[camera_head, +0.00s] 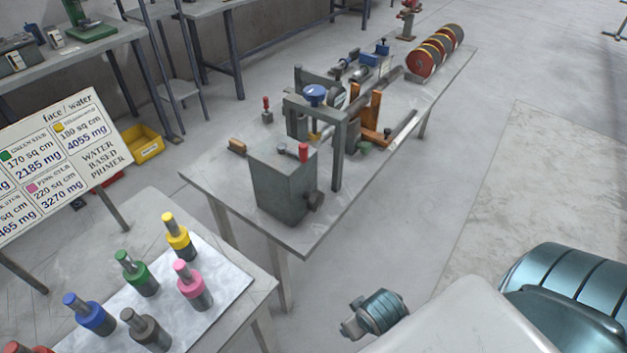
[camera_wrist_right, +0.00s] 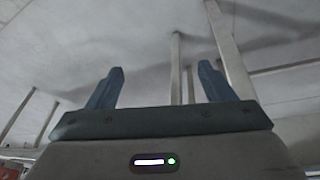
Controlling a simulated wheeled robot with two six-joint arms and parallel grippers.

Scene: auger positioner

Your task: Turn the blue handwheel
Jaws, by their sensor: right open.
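The blue handwheel (camera_head: 315,94) sits on top of the grey frame of a machine on the long grey table (camera_head: 220,180) in the head view. Nothing touches it. My right gripper (camera_wrist_right: 160,88) shows in the right wrist view with its two blue fingers apart and nothing between them. Behind the fingers are a pale surface and table legs; the handwheel does not show there. In the head view, teal and white parts of my own body show at the lower right. My left gripper does not show.
A grey block with a red-topped lever (camera_head: 303,152) stands at the table's near end. Red and black discs (camera_head: 432,58) are at its far end. Colored stubs stand on a white sheet (camera_head: 232,284) at lower left, below a sign (camera_head: 60,165). The floor right of the table is clear.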

